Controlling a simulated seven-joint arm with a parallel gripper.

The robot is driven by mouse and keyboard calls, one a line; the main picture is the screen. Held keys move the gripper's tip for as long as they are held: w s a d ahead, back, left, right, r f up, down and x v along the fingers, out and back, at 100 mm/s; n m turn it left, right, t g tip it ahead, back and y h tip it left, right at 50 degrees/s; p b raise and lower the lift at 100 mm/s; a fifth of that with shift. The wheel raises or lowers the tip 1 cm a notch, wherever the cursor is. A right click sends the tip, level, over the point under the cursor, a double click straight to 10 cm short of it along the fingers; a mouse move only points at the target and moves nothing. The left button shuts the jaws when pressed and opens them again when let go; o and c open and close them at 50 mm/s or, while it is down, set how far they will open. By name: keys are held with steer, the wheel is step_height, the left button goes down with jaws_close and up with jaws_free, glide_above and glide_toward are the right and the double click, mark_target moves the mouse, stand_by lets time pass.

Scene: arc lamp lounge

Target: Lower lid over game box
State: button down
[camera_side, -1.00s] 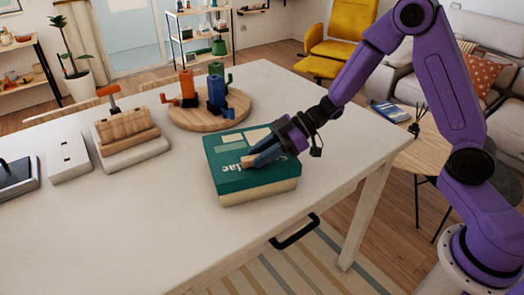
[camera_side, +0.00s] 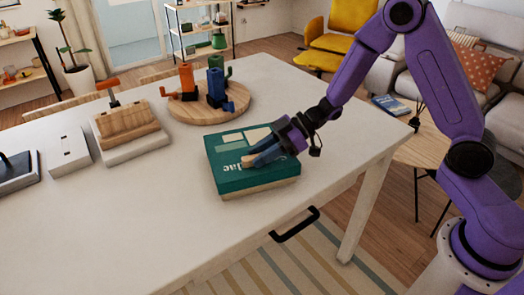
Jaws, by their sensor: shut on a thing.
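The game box stands on the white table near its front right edge. Its teal lid (camera_side: 232,178), with white lettering and pale patches on top, sits over the cream base (camera_side: 262,187). Only a thin strip of the base shows below the lid's front side. My gripper (camera_side: 250,161) reaches in from the upper right and is shut at the lid's top. A small tan part shows at the fingertips; the exact grip is partly hidden by the fingers.
Behind the box, a round wooden board (camera_side: 208,108) holds orange, blue and green upright pieces. To the left are a wooden block on a pale base (camera_side: 130,132), a white box (camera_side: 68,150) and a dark-topped item (camera_side: 15,172). The table (camera_side: 140,230) is clear in front.

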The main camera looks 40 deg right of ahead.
steer(key=shift+f, duration=0.55)
steer(key=c, duration=0.8)
jaws_free()
steer(key=v, duration=1.7)
steer(key=shift+d, duration=0.2)
steer(key=shift+a, duration=0.1)
steer(key=a+r+m+t+h, duration=0.2)
steer(key=a+t+h, duration=0.2)
steer(key=a+h, duration=0.15)
steer(key=s+d+f+g+h, duration=0.1)
steer(key=s+d+g+h, duration=0.1)
steer(key=s, duration=1.1)
steer(key=s+d+g+h, duration=0.2)
steer(key=s+g, duration=0.3)
steer(key=s, duration=0.8)
steer(key=shift+f+h, duration=0.4)
steer(key=shift+h, duration=0.45)
